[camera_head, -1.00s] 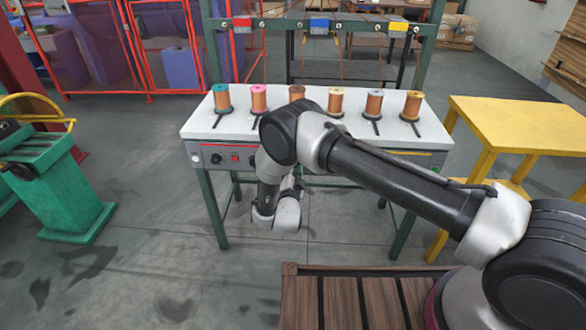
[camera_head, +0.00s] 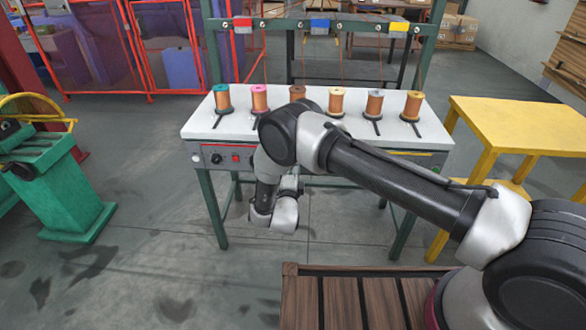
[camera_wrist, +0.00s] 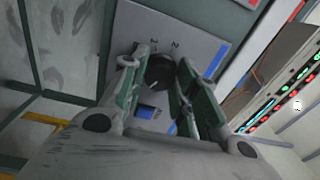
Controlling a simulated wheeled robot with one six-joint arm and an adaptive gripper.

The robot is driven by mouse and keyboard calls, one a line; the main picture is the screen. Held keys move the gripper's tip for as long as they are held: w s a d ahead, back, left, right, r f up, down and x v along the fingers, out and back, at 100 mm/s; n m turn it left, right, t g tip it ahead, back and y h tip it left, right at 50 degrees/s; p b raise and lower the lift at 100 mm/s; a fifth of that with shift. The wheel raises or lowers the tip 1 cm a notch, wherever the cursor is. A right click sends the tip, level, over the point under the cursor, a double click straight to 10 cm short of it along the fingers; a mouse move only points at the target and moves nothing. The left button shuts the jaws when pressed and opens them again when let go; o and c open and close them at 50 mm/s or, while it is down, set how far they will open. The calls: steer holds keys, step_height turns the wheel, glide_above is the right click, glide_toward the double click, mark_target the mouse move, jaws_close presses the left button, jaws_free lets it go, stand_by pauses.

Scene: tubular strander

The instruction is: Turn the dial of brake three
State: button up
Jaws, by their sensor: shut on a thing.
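In the wrist view a black round dial (camera_wrist: 158,72) sits on a light grey panel (camera_wrist: 197,50) marked with small figures and a blue stripe. A blue switch (camera_wrist: 148,112) is beside the dial on the same panel. My gripper (camera_wrist: 160,65) is shut on the dial, with one green-grey finger on each side of it. The fingers cover parts of the dial and panel. In the head view my arm hides the gripper and this dial. Which brake number it belongs to cannot be read.
A white bench (camera_head: 395,130) carries a row of copper-wound spools. At its front left is another panel with a red switch (camera_head: 236,158) and a black dial (camera_head: 216,158). A yellow table (camera_head: 510,120) stands right, a green machine (camera_head: 65,185) left.

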steer(key=shift+f, duration=0.1)
stand_by(0.3)
steer(key=o, duration=1)
steer(key=shift+s, duration=0.15)
steer(key=s, duration=1.1)
steer(key=shift+s+a+f, duration=0.25)
steer(key=shift+s+a, duration=0.1)
